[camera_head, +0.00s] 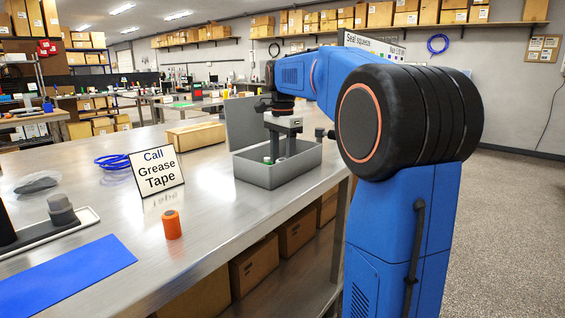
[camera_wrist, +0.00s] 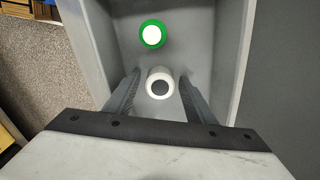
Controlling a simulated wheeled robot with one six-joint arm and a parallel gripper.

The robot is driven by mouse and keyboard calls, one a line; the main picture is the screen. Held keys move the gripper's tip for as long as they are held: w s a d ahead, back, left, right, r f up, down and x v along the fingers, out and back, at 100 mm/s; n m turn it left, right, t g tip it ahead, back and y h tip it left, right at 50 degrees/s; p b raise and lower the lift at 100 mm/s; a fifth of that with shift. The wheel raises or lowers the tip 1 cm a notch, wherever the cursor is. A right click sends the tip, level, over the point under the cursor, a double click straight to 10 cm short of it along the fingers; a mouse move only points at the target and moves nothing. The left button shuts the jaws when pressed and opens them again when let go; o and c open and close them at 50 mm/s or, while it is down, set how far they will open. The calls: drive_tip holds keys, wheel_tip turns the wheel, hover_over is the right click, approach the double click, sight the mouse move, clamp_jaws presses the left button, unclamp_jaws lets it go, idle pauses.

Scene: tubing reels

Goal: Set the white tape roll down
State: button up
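The bin's walls also show in the wrist view (camera_wrist: 88,45). My gripper (camera_wrist: 159,88) reaches down into the bin with one finger on each side of the white roll. Narrow gaps show between the fingers and the roll, so it looks open around it. A green-rimmed roll with a white middle (camera_wrist: 152,34) is in the bin just beyond the white one. In the head view my gripper (camera_head: 283,156) is low in the bin, and the bin's front wall hides its fingertips.
The grey bin is near the steel table's right edge, with a grey panel (camera_head: 247,122) behind it. Bare steel lies between sign and bin.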

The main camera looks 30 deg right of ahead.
wheel_tip(320, 180, up, 12)
drive_tip(key=shift+r, duration=0.2)
idle(0.4)
drive_tip(key=shift+s, duration=0.1)
idle(0.4)
